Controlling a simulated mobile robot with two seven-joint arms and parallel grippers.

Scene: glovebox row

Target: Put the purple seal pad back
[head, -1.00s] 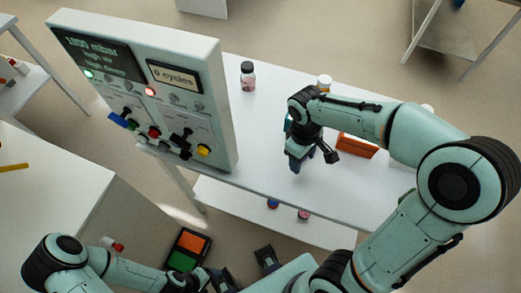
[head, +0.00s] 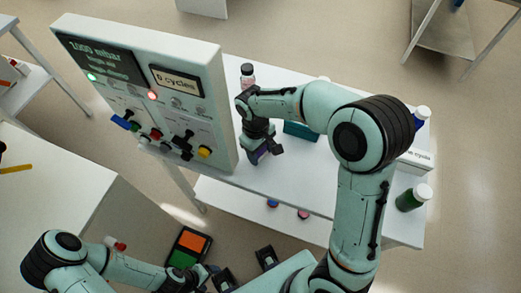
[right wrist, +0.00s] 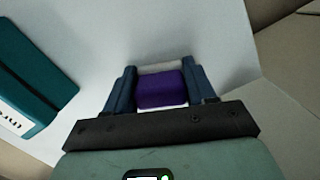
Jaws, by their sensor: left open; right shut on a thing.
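The purple seal pad (right wrist: 161,89) is between the two fingers of my right gripper (right wrist: 162,92) in the right wrist view. My right gripper is shut on it. In the head view my right gripper (head: 258,153) is over the white table, just right of the control panel's edge, with a bit of the purple pad (head: 254,158) showing below it. I cannot tell whether the pad touches the table. My left gripper (head: 245,270) is open and empty at the bottom of the head view, away from the pad.
The upright control panel (head: 215,110) stands close left of my right gripper. A teal box (head: 300,131) lies to its right, and a dark-capped bottle (head: 248,76) stands behind. A white box (head: 416,160) and a green bottle (head: 410,199) are at the table's right end.

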